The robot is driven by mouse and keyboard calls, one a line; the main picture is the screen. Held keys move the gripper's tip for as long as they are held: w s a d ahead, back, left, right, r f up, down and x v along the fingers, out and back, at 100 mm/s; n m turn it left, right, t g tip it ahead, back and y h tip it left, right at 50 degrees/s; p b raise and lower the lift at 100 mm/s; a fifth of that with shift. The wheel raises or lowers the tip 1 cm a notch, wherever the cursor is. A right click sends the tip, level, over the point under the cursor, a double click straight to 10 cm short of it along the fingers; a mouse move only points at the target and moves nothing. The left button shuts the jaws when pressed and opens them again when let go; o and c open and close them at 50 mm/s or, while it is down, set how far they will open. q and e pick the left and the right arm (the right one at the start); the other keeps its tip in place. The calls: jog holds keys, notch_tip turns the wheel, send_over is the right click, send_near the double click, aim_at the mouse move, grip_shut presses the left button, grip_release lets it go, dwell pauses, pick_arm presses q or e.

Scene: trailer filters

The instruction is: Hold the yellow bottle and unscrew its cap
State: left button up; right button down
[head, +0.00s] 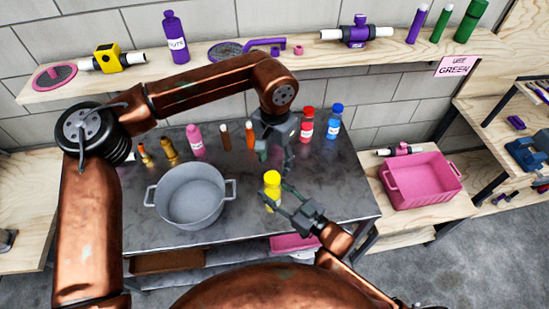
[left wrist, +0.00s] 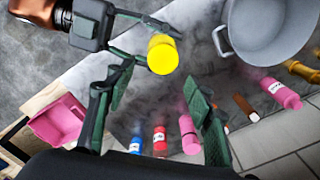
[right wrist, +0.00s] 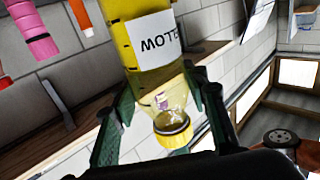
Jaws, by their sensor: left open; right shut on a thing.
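The yellow bottle (head: 271,190) stands upright near the front of the grey metal table, with its yellow cap (head: 271,176) on top. My right gripper (head: 277,194) is shut on the bottle's side. My left gripper (head: 275,163) is open and empty, pointing down above and slightly behind the bottle. In the left wrist view the cap (left wrist: 162,56) appears from above, beyond the fingertips and apart from them. The bottle's lower part is partly hidden by my right gripper.
A grey pot (head: 190,196) stands left of the bottle. Red (head: 307,122), blue (head: 334,122) and pink (head: 195,140) bottles stand behind, with brown and orange items between. A pink crate (head: 422,182) is on the right bench. The table's front right is clear.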

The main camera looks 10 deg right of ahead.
aim_at(274, 176)
pick_arm(q)
jog(key=shift+f, duration=3.55)
jog(key=shift+c, duration=0.6)
